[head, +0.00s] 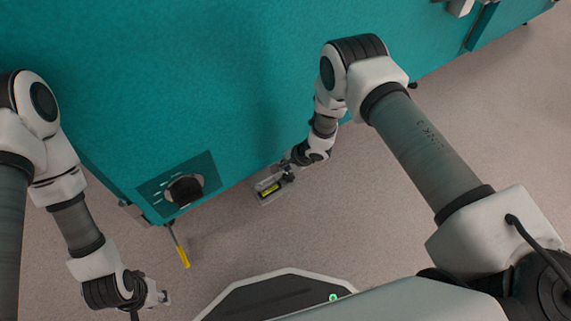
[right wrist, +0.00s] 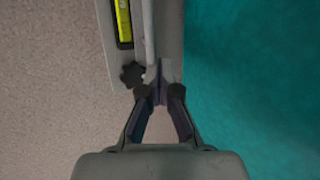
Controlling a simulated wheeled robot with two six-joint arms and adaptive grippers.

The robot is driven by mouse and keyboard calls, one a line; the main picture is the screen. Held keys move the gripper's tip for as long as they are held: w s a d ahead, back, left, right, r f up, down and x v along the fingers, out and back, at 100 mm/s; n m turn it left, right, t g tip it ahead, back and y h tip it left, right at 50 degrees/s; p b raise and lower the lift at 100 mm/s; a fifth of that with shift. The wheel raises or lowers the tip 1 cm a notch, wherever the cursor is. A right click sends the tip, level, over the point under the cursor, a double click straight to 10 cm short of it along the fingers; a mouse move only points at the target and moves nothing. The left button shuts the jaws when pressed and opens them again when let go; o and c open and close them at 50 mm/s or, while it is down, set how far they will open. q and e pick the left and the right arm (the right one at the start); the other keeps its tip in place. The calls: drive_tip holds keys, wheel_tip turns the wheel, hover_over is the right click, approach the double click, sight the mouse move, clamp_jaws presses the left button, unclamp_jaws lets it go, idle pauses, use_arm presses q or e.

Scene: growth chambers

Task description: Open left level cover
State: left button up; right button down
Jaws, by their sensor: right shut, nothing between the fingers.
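The level (head: 268,189) is a grey housing with a yellow-green vial, low beside the foot of the teal chamber. In the right wrist view the yellow vial (right wrist: 123,20) is exposed, with a black knob (right wrist: 132,75) below it. A grey plate, seemingly the cover (right wrist: 169,40), runs along the vial's right side, by the teal wall. My right gripper (right wrist: 159,93) is shut and empty, its fingertips at the lower end of this plate; I cannot tell if they touch. My left gripper (head: 164,298) hangs over the floor at lower left, away from the level; its finger opening is unclear.
The teal chamber (head: 230,90) fills the upper left. A yellow-handled tool (head: 182,256) is below the panel. Bare floor (head: 360,220) lies right of the level. Another teal unit (head: 500,25) is at upper right.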

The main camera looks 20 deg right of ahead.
drive_tip(key=v, duration=1.2)
drive_tip(key=shift+w, duration=0.1)
